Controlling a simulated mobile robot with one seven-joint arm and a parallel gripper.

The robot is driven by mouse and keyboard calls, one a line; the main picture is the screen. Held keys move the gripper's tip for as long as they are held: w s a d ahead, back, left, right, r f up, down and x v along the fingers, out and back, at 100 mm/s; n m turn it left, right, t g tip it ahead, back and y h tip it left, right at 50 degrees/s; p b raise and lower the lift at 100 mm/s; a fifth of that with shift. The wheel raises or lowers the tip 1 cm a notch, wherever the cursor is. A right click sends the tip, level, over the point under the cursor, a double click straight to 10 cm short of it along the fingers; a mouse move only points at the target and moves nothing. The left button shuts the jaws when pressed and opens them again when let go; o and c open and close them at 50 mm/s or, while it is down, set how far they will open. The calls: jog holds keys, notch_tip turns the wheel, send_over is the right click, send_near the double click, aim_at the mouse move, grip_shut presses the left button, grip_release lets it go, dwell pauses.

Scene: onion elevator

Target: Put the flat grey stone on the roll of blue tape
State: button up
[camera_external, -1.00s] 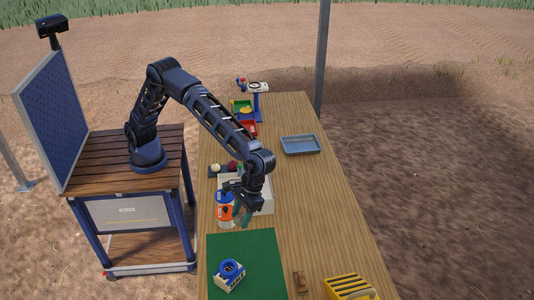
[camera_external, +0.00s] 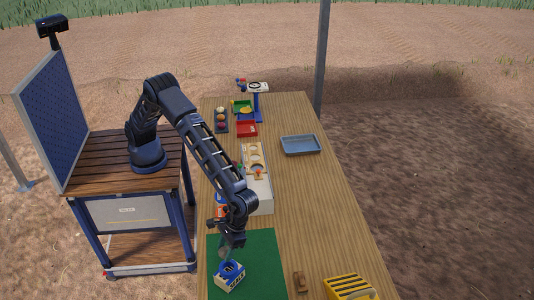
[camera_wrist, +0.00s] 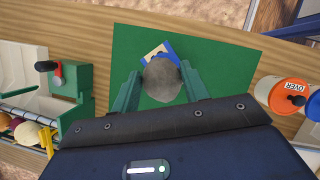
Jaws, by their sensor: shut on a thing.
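The flat grey stone (camera_wrist: 161,80) is between the two green fingers of my gripper (camera_wrist: 161,86) in the wrist view, and my gripper is shut on it. The roll of blue tape (camera_external: 231,268) sits on a small pale block with dark markings (camera_external: 229,283) on the green mat (camera_external: 262,262). In the external view my gripper (camera_external: 231,249) is right above the tape. In the wrist view the stone covers most of the tape, and a blue part (camera_wrist: 172,47) shows behind it. I cannot tell whether stone and tape touch.
The mat lies on a long wooden table (camera_external: 310,215). A lidded orange tub (camera_wrist: 286,95) stands beside the mat. A pale organiser (camera_external: 262,197) stands behind it. A yellow crate (camera_external: 350,288) and a small brown object (camera_external: 300,281) lie to the right. A grey-blue tray (camera_external: 300,145) is farther back.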

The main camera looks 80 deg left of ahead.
aim_at(225, 269)
jog(key=shift+f, duration=3.65)
jog(key=shift+f, duration=0.15)
jog(key=o, duration=1.1)
jog(key=shift+o, duration=0.2)
